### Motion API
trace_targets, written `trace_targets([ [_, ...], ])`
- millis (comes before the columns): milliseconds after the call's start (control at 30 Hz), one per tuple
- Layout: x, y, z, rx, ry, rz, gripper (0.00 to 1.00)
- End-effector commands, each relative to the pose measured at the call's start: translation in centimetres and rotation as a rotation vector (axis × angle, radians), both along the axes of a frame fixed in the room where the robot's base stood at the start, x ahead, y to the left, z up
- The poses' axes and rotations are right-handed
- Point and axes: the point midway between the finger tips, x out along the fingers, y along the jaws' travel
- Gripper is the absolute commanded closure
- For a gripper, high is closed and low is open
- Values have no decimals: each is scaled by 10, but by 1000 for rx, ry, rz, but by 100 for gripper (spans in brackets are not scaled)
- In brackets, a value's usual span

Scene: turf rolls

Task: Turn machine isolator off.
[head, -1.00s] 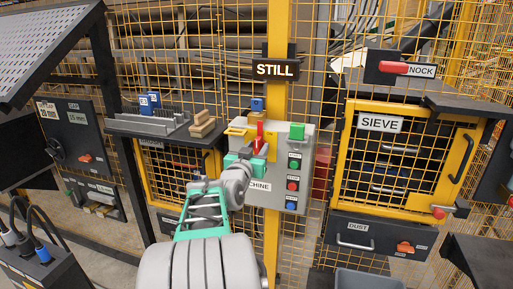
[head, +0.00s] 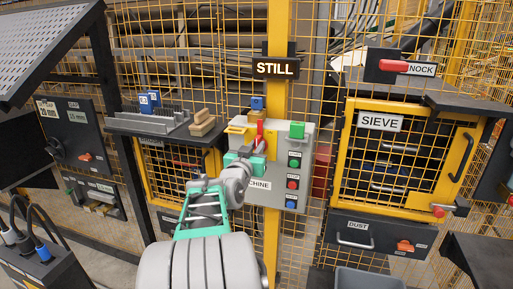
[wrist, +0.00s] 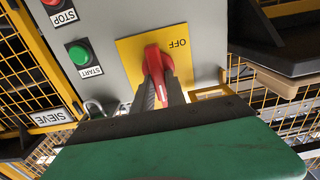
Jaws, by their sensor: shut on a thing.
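The machine isolator is a red handle (wrist: 155,65) on a yellow plate (wrist: 186,50) marked OFF, on the grey machine panel (head: 303,165). In the wrist view my gripper (wrist: 160,92) is shut on the red handle, its dark fingers on either side of the lower part. In the head view my gripper (head: 256,152) is at the panel's left part, and the red handle (head: 260,132) stands up above the fingers. Much of the yellow plate is hidden behind the fingers and handle. Whether the handle points to OFF I cannot tell.
A STILL sign (head: 275,68) hangs above. The SIEVE cage door (head: 400,165) is to the right. A shelf with wooden blocks (head: 203,123) is to the left.

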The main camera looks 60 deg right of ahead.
Motion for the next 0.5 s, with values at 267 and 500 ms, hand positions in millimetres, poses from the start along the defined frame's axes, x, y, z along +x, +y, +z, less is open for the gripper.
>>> trace_targets([
  [267,1,0,-1,-9,55,0,100],
  [500,3,0,-3,-32,202,0,100],
])
